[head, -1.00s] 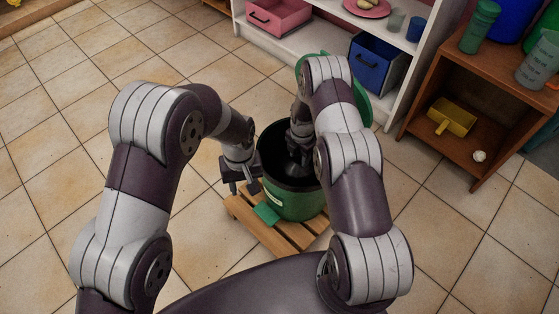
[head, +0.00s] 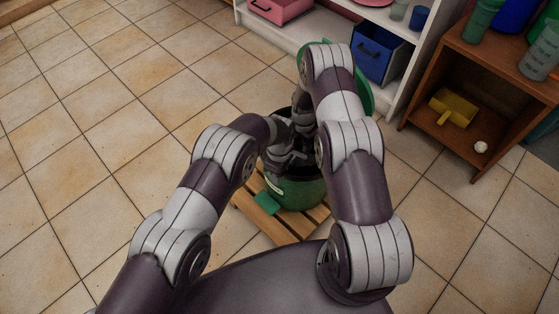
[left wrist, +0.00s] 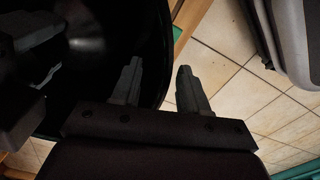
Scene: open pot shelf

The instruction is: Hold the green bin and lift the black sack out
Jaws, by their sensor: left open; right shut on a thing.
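The green bin (head: 297,196) stands upright with its lid (head: 366,95) open behind it. The black sack (head: 313,171) lines the bin; its dark inside fills much of the left wrist view (left wrist: 105,28). My right gripper (head: 302,128) reaches down at the bin's mouth and is shut on the sack; the pinched part is hard to see. Part of it shows at the left of the left wrist view. My left gripper (left wrist: 158,78) is open at the bin's near rim, one finger over the dark inside and one over the floor side. My arms hide much of the bin's mouth.
The bin stands on a slatted wooden pallet (head: 252,217) on a tiled floor. A white shelf with a blue box (head: 380,54) and a pink box (head: 280,9) is behind. A brown shelf with a yellow scoop (head: 453,106) is at right. The floor at left is clear.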

